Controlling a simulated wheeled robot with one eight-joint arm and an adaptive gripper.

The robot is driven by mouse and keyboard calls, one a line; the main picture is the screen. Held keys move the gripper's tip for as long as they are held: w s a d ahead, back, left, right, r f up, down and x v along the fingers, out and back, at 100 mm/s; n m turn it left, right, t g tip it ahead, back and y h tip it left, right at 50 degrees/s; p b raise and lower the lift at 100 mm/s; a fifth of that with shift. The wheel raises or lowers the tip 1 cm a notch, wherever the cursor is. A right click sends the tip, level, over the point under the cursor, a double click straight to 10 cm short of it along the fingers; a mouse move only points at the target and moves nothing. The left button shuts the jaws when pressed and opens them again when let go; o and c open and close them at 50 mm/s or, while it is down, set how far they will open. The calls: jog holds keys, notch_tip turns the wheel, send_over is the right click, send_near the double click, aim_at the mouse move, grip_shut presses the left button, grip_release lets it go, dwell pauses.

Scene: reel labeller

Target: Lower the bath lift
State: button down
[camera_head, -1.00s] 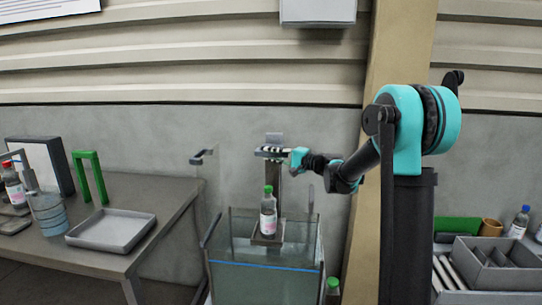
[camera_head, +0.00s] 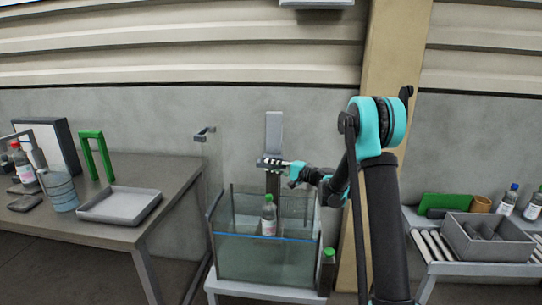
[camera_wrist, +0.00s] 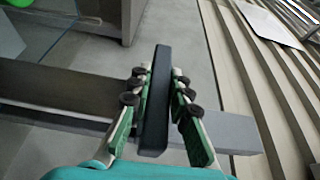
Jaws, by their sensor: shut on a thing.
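The bath lift has a grey upright post (camera_head: 274,130) behind a glass tank (camera_head: 265,262) with a blue line across its front. A dark handle bar sits on the post; in the wrist view this bar (camera_wrist: 153,125) stands between the fingers. My gripper (camera_head: 270,163) is shut on the handle, and its padded fingers show on both sides in the wrist view (camera_wrist: 157,88). A bottle with a green cap (camera_head: 268,215) stands upright inside the tank outline, its base near the blue line. The platform under it is hard to make out.
Left, a table carries a shallow grey tray (camera_head: 118,205), a green frame (camera_head: 95,155) and a blue container (camera_head: 61,192). Far right are a divided grey bin (camera_head: 470,253) and rollers (camera_head: 432,245).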

aim_at(271, 181)
notch_tip(271, 181, down, 7)
jog(key=shift+f, duration=0.2)
dwell(0.3)
jog(key=c, duration=1.4)
grip_release()
jog(key=shift+d, duration=0.1)
jog(key=v, duration=1.2)
